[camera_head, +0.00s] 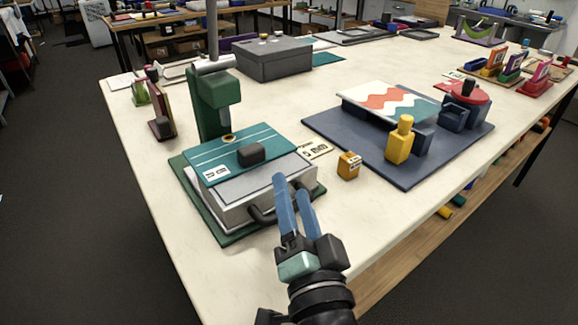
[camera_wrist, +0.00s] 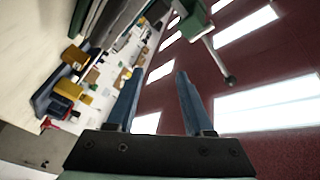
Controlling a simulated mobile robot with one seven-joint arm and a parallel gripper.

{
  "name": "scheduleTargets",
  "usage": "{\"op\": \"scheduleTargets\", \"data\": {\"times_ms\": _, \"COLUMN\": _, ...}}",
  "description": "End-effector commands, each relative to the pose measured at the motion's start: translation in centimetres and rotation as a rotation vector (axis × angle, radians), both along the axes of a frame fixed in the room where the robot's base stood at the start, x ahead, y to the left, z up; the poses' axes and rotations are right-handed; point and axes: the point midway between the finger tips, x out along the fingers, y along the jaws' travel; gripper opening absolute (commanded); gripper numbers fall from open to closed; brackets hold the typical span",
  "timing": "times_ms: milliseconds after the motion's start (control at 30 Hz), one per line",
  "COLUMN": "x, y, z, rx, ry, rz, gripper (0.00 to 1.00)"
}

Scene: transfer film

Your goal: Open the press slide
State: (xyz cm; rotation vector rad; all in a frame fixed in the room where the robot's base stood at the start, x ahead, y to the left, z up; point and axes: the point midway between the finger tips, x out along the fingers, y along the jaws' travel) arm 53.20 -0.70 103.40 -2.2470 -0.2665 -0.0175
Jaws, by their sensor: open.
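The press (camera_head: 215,105) stands on a green base at the left of the white table, with a green column and a metal rod. Its lower body is a light grey box (camera_head: 232,212) with a dark curved handle (camera_head: 262,216) on the front. A teal plate (camera_head: 205,155) with a dark knob (camera_head: 251,154) lies on top. My gripper (camera_head: 291,187) is open and empty, its blue fingers crossing in front of part of the handle in the head view. Contact with the handle cannot be told. The wrist view shows the two fingers (camera_wrist: 158,77) apart with nothing between them.
A small orange block (camera_head: 348,166) stands right of the press, beside a card (camera_head: 314,149). A dark blue board (camera_head: 408,177) farther right carries a patterned panel (camera_head: 385,102) and a yellow piece (camera_head: 399,142). A grey box (camera_head: 272,62) stands behind. The front right table area is clear.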

Motion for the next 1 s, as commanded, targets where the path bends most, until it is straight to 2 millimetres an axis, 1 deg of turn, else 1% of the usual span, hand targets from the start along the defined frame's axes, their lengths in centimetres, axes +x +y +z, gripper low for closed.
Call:
{"op": "scheduleTargets", "data": {"times_ms": 33, "x": -0.6, "y": -0.3, "z": 0.4, "rx": 0.067, "ry": 0.068, "rz": 0.011, "gripper": 0.52}}
{"op": "scheduleTargets", "data": {"times_ms": 200, "x": -3.1, "y": -1.2, "z": -2.5, "rx": 0.297, "ry": 0.246, "rz": 0.029, "gripper": 0.52}}
{"op": "scheduleTargets", "data": {"times_ms": 300, "x": -4.7, "y": -1.6, "z": -3.9, "rx": 0.408, "ry": 0.325, "rz": 0.025, "gripper": 0.52}}
{"op": "scheduleTargets", "data": {"times_ms": 400, "x": -5.9, "y": -2.0, "z": -4.8, "rx": 0.487, "ry": 0.375, "rz": 0.016, "gripper": 0.52}}
{"op": "scheduleTargets", "data": {"times_ms": 533, "x": -6.7, "y": -2.2, "z": -5.7, "rx": 0.54, "ry": 0.407, "rz": 0.01, "gripper": 0.52}}
{"op": "scheduleTargets", "data": {"times_ms": 667, "x": -6.1, "y": -2.1, "z": -6.1, "rx": 0.547, "ry": 0.409, "rz": 0.01, "gripper": 0.52}}
{"op": "scheduleTargets", "data": {"times_ms": 767, "x": -4.8, "y": -1.7, "z": -6.2, "rx": 0.546, "ry": 0.407, "rz": 0.012, "gripper": 0.52}}
{"op": "scheduleTargets", "data": {"times_ms": 1000, "x": -0.3, "y": -0.7, "z": -7.0, "rx": 0.544, "ry": 0.406, "rz": 0.012, "gripper": 0.52}}
